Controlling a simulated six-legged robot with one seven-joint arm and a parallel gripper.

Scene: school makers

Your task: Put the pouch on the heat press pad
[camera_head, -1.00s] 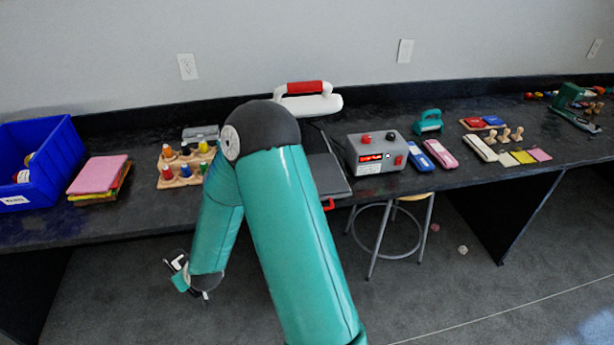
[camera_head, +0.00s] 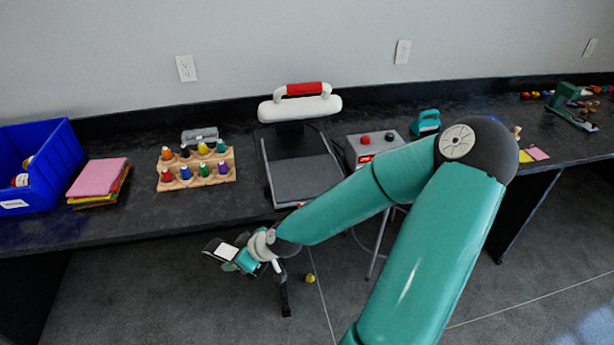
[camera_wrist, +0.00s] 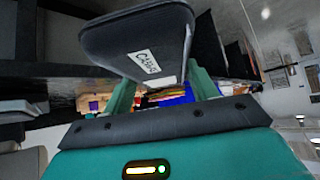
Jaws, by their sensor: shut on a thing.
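The pouch (camera_wrist: 125,35) is dark with a white "CABLES" label. It is between the two teal fingers of my gripper (camera_wrist: 162,88) in the wrist view, and my gripper is shut on it. In the head view the pouch (camera_head: 215,246) and my gripper (camera_head: 238,260) are in front of the bench's front edge, to the left of and nearer than the heat press. The heat press has a white upper part with a red handle (camera_head: 304,89), standing raised at the back. Its grey flat pad (camera_head: 304,179) is bare and in full view.
The black bench (camera_head: 130,227) runs along the wall. Left of the press are a wooden rack (camera_head: 197,171) of colored bottles, stacked cloths (camera_head: 97,178) and a blue bin (camera_head: 52,157). Right of it is a grey control box (camera_head: 376,146), partly behind my arm. A stool stands under the bench.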

